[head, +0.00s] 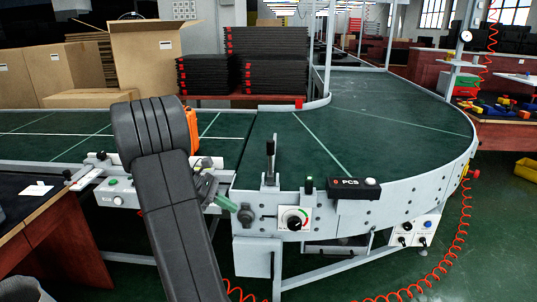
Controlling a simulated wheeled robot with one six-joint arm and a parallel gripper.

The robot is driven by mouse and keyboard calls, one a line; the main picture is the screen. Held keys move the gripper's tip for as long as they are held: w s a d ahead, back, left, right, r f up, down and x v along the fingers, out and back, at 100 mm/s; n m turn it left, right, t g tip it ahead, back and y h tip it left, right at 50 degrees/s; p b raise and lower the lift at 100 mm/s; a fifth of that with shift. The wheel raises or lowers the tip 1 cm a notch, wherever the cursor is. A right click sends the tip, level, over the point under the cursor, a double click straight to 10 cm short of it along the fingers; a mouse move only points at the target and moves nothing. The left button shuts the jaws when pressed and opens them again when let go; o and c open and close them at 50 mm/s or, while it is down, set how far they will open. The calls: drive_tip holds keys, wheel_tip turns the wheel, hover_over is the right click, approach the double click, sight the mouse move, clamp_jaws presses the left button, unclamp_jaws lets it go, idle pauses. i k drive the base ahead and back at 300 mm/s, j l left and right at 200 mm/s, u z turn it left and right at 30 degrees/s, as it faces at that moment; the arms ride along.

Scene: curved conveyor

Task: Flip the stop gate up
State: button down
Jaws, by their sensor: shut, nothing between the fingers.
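No part is clearly marked as the stop gate. A black-handled lever (270,160) stands upright on the near rim of the curve. My dark arm rises from the bottom and bends at the left of these levers.
The green curved conveyor belt (390,120) is bare. On its rim are a PCS counter box (354,188) and a dial panel (293,219). An orange object (191,130) shows beside my arm. Cardboard boxes (145,55) and black stacked trays (265,62) stand behind.

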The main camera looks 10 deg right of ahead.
sight(271, 145)
drive_tip(key=i+l, duration=0.2)
drive_tip(key=i, duration=0.55)
drive_tip(key=i+l+z, duration=0.1)
drive_tip(key=i, duration=0.6)
drive_tip(key=l, duration=0.1)
